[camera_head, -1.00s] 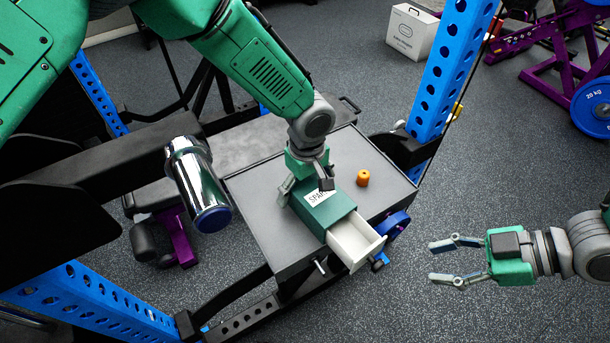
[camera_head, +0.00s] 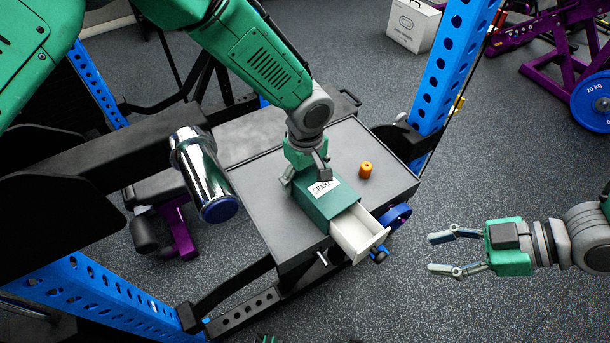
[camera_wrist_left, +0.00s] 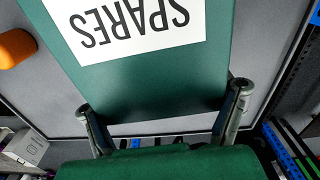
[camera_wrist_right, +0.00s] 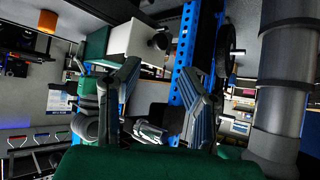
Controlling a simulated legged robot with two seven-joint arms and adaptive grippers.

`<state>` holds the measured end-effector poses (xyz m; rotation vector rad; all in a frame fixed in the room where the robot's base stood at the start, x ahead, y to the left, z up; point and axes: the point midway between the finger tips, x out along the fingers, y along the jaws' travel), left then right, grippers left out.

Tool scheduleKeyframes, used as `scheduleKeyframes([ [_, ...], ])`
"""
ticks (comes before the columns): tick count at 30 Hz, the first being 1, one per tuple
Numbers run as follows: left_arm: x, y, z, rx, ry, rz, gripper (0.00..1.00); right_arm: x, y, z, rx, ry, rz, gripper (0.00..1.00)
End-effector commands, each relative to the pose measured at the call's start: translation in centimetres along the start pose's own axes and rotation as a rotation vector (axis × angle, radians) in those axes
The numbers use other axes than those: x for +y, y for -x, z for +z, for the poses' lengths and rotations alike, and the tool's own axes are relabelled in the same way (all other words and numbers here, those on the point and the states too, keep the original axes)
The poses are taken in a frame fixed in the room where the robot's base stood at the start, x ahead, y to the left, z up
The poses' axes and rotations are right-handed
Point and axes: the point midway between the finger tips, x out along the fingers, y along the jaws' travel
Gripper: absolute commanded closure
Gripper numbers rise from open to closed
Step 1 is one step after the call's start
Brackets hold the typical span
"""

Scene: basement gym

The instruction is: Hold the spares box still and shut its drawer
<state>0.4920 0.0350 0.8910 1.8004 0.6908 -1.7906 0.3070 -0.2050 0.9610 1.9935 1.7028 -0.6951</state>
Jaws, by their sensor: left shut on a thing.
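The green spares box (camera_head: 316,212) sits on the grey bench top with its white label facing up. Its white drawer (camera_head: 362,236) is pulled out and sticks past the bench's front edge. My left gripper (camera_head: 305,178) is at the box's back end, pointing down. In the left wrist view its fingers (camera_wrist_left: 165,118) are shut on the box (camera_wrist_left: 140,85), one on each side. My right gripper (camera_head: 455,254) is open and empty, in the air to the right of the drawer. The box (camera_wrist_right: 97,45) and drawer (camera_wrist_right: 132,40) also show in the right wrist view.
A small orange cylinder (camera_head: 366,169) stands on the bench top (camera_head: 270,195) right of the box. A blue rack upright (camera_head: 445,80) rises behind to the right. A chrome bar sleeve (camera_head: 204,175) hangs at left. The space between drawer and right gripper looks clear.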

Motion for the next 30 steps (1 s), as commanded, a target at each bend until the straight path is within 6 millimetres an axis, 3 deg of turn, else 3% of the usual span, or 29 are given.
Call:
scheduleKeyframes([
  [13,-0.2,-0.4,0.8,-0.014,0.003,-0.005,0.59,0.0,0.0,0.0,0.000,0.001,0.000,0.66],
  [14,-0.2,-0.4,0.8,-0.014,0.002,-0.005,0.59,0.0,0.0,0.0,0.000,0.000,0.000,0.73],
  [16,-0.2,-0.4,0.8,-0.014,0.002,-0.006,0.59,0.0,0.0,0.0,0.000,0.000,0.000,0.97],
  [17,-0.2,-0.4,0.8,-0.015,0.002,-0.006,0.59,0.0,0.0,0.0,0.000,0.001,0.000,1.00],
  [25,-0.3,-0.5,0.9,-0.016,0.001,-0.008,0.59,-0.5,-0.5,0.1,0.027,-0.045,-0.003,1.00],
  [30,-0.3,-0.5,0.9,-0.016,0.000,-0.009,0.59,-2.1,-2.0,0.4,0.165,-0.276,-0.010,1.00],
])
